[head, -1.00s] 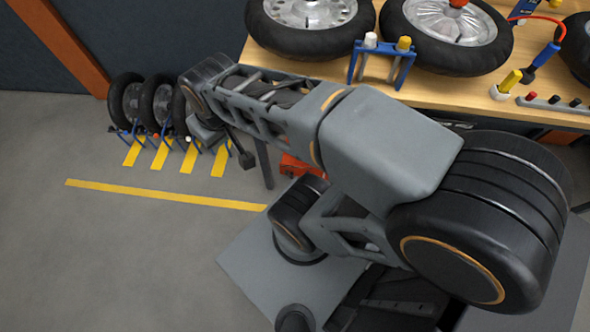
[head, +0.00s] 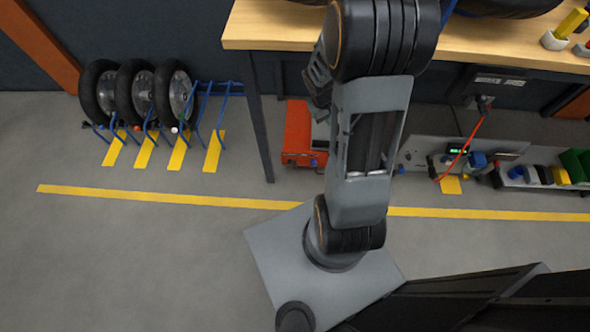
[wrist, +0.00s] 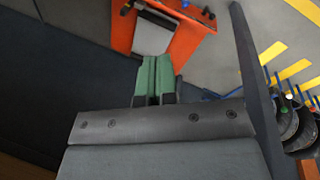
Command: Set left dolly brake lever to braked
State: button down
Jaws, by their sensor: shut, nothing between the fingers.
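An orange-red dolly (head: 297,133) stands on the floor under the workbench, left of my arm in the head view. Its right part is hidden by my arm. It also shows at the top of the wrist view (wrist: 195,43), with a grey block on it. Small dark and blue parts (wrist: 208,13) sit at its edge; I cannot tell which is the brake lever or how it is set. My gripper (wrist: 156,60), with green fingers, is shut and empty, and its tips appear just in front of the dolly in the wrist view.
The wooden workbench (head: 270,27) stands over the dolly, with a dark leg (head: 260,125) to its left. Several wheels stand in a blue rack (head: 215,88) at the left. A grey unit (head: 437,150) with a red cable is at the right. Open floor lies in front.

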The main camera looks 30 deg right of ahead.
jog(key=w+d+f+n+b, duration=0.1)
jog(key=d+f+b, duration=0.15)
jog(key=f, duration=0.65)
jog(key=w+d+f+n+b, duration=0.15)
jog(key=d+f, duration=0.25)
jog(key=f, duration=0.5)
jog(key=n+t+y+b, duration=0.5)
jog(key=n+y+b, duration=0.2)
jog(key=n, duration=0.2)
send_near(291, 161)
jog(key=shift+t+y, duration=0.3)
jog(key=b+x, duration=0.5)
jog(key=x, duration=0.2)
jog(key=shift+s+d+f+b, duration=0.2)
jog(key=shift+d+f+b, duration=0.1)
jog(key=shift+b, duration=0.1)
jog(key=shift+w+a+f, duration=0.1)
jog(key=shift+a, duration=0.05)
